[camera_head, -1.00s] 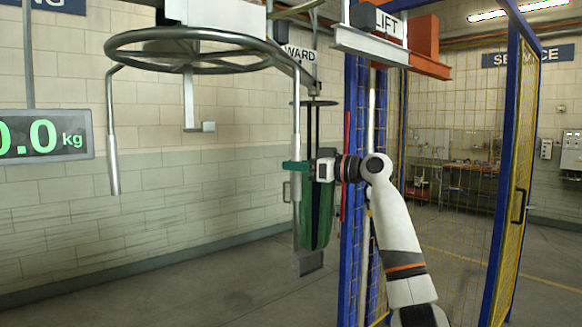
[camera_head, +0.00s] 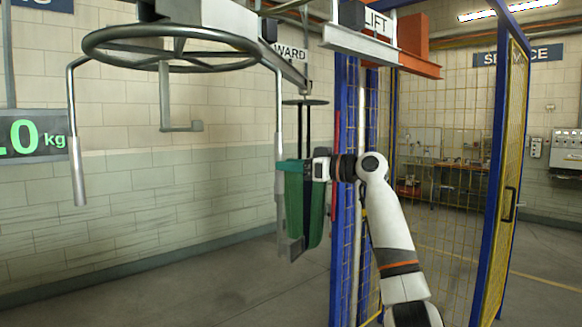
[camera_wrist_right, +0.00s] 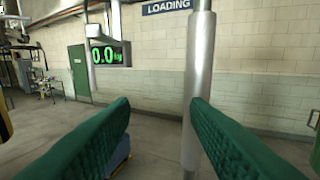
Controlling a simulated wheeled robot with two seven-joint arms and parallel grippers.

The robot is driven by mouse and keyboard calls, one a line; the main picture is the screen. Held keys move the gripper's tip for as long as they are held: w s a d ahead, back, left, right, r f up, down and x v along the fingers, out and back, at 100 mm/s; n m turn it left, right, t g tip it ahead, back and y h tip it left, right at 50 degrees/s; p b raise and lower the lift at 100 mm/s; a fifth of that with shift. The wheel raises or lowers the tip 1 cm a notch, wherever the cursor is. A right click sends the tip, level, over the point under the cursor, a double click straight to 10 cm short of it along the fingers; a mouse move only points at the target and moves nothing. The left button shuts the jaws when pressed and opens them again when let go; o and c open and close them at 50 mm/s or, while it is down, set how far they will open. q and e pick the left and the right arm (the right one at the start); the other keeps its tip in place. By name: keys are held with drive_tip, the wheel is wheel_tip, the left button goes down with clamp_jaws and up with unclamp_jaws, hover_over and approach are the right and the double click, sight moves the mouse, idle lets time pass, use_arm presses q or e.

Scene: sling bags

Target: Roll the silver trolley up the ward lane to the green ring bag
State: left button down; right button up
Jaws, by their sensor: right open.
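The silver trolley (camera_head: 170,50) hangs overhead at the upper left as a spoked ring with two long bent handle bars. Its right handle bar (camera_head: 279,110) hangs down to my right gripper (camera_head: 287,165). In the right wrist view the silver bar (camera_wrist_right: 198,95) stands upright between the green-padded fingers of my open right gripper (camera_wrist_right: 160,105), close to the right finger. My left gripper is not in view.
The WARD sign (camera_head: 290,52) hangs behind the trolley and the LIFT sign (camera_head: 377,22) to its right. A blue-framed yellow mesh fence (camera_head: 345,200) stands beside my right arm. A weight display (camera_head: 32,136) is at the left. The floor at lower left is clear.

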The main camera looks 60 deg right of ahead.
drive_tip(key=s+d+b, duration=0.1)
drive_tip(key=s+b, duration=0.5)
drive_tip(key=s, duration=0.5)
drive_tip(key=shift+s+d, duration=0.2)
idle(0.4)
